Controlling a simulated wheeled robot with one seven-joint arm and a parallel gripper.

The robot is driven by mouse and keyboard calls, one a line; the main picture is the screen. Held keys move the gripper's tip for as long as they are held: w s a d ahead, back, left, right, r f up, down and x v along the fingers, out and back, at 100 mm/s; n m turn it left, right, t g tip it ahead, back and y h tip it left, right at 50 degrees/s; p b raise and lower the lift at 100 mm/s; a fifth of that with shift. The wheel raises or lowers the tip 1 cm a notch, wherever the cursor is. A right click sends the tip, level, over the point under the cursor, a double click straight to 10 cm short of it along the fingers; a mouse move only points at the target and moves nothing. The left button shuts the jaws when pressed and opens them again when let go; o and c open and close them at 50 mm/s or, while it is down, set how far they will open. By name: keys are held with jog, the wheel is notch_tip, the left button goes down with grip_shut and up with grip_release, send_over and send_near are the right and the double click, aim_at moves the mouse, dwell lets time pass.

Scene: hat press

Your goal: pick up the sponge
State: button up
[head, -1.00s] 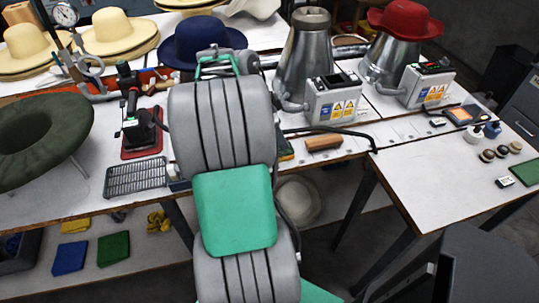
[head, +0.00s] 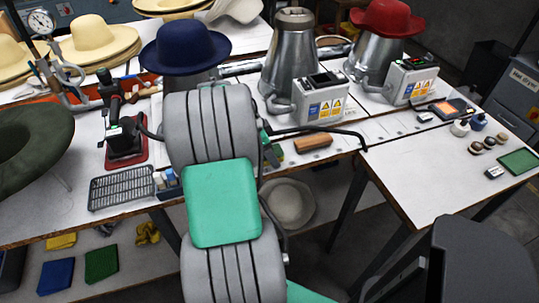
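I cannot tell for sure which thing is the sponge. A small green piece (head: 275,155), partly hidden by my arm, lies near the table's front edge, left of a brown wooden-looking block (head: 313,143). Flat blue (head: 56,275), green (head: 101,263) and yellow (head: 61,241) pieces lie on the shelf under the table. My arm, grey and ribbed with green pads, reaches up the middle of the view over the table's front edge. My gripper's fingers do not show; the arm hides what is beyond it.
A wire rack (head: 122,187), a dark press on a red base (head: 126,150) and small bottles (head: 165,179) stand left of my arm. Metal cones and control boxes (head: 320,98) stand behind. A blue hat (head: 185,45) is at the back. The right table (head: 430,175) is mostly bare.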

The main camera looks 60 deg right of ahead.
aim_at(274, 151)
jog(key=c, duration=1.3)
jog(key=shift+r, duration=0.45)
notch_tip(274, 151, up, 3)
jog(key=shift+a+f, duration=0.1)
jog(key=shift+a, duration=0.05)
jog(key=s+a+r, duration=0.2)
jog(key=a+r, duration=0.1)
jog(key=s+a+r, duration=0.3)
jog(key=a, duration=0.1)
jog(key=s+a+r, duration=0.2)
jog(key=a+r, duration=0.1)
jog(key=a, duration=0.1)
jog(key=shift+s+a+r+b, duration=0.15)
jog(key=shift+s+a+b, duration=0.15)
jog(key=shift+b, duration=0.1)
